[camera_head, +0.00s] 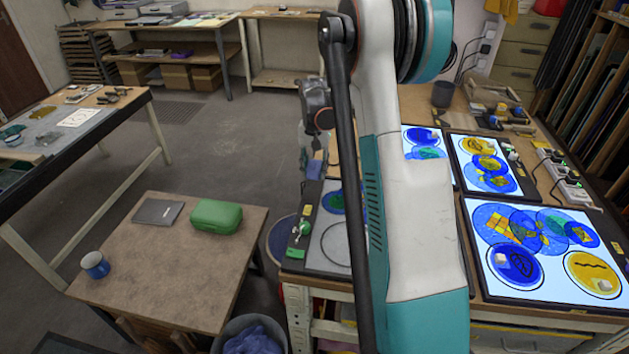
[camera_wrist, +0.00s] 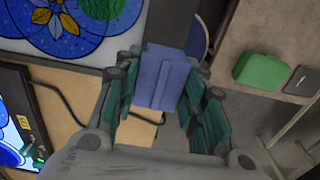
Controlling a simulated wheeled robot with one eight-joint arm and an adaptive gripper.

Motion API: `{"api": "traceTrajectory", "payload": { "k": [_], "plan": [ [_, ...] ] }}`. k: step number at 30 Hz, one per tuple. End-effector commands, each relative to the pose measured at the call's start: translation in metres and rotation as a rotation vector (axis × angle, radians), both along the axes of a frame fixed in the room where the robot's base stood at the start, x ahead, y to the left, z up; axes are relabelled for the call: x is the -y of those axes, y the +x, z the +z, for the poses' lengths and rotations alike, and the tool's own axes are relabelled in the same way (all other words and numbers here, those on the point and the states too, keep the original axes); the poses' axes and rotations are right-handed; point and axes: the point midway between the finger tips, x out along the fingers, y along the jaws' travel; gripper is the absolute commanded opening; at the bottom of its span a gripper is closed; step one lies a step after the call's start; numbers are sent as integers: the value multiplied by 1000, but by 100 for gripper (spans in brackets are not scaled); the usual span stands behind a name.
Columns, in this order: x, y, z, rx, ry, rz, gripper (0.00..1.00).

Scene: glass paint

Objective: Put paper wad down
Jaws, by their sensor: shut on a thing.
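The paper wad (camera_wrist: 163,78) is a blue, folded, blocky piece. In the wrist view it sits between the green-padded fingers of my gripper (camera_wrist: 160,100), which is shut on it. The wad is held in the air, with the floor and a bench edge showing behind it.
A small table (camera_head: 150,285) holds a green case (camera_head: 216,216), a grey flat item (camera_head: 158,212) and a blue mug (camera_head: 95,265). A bin with a blue liner (camera_head: 252,340) stands beside it. Lit glass panels (camera_head: 530,285) cover the right bench. Open floor lies behind.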

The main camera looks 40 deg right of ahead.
Motion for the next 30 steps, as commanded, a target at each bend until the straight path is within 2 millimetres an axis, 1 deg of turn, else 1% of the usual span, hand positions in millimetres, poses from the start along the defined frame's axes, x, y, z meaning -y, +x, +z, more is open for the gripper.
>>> {"api": "traceTrajectory", "payload": {
  "k": [5, 9, 12, 20, 23, 24, 26, 27, 30],
  "plan": [
    [0, 0, -12, 0, 0, 0, 11],
    [0, 0, -34, 0, 0, 0, 11],
    [0, 0, -44, 0, 0, 0, 11],
    [0, 0, -44, 0, 0, 0, 11],
    [0, 0, -47, 0, 0, 0, 11],
    [0, 0, -48, 0, 0, 0, 40],
    [0, 0, -47, 0, 0, 0, 53],
    [0, 0, -47, 0, 0, 0, 57],
    [0, 0, -47, 0, 0, 0, 57]
  ]
}}
